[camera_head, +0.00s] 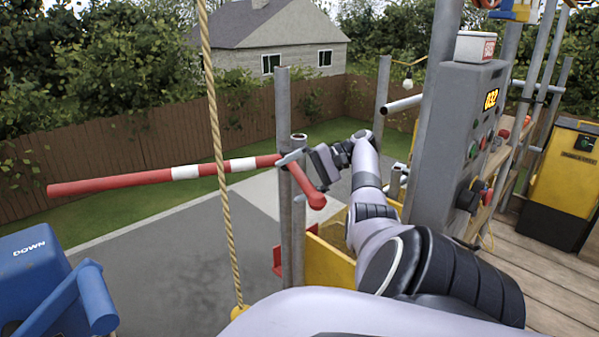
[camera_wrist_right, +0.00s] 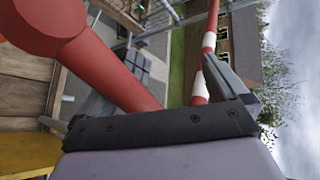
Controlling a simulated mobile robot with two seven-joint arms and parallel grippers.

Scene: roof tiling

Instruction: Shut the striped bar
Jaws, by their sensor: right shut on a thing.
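The striped bar (camera_head: 185,172), red with white bands, sticks out to the left from the grey metal posts in the head view, almost level and sloping slightly down toward its far left end. Its red handle (camera_head: 310,186) angles down to the right and ends in a round knob. My right gripper (camera_head: 293,160) is at the posts, shut on the bar's handle near where the handle meets the bar. In the right wrist view the handle (camera_wrist_right: 110,70) runs into the jaws, and the striped bar (camera_wrist_right: 209,40) lies beyond. The exact grip contact is partly hidden. My left gripper is out of view.
An upright grey post (camera_head: 284,110) stands beside my right gripper. A rope (camera_head: 217,130) hangs in front of the bar. A grey control panel (camera_head: 460,150) stands to the right of my arm. A blue machine (camera_head: 35,265) is at lower left. Wooden decking (camera_head: 530,275) lies right.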

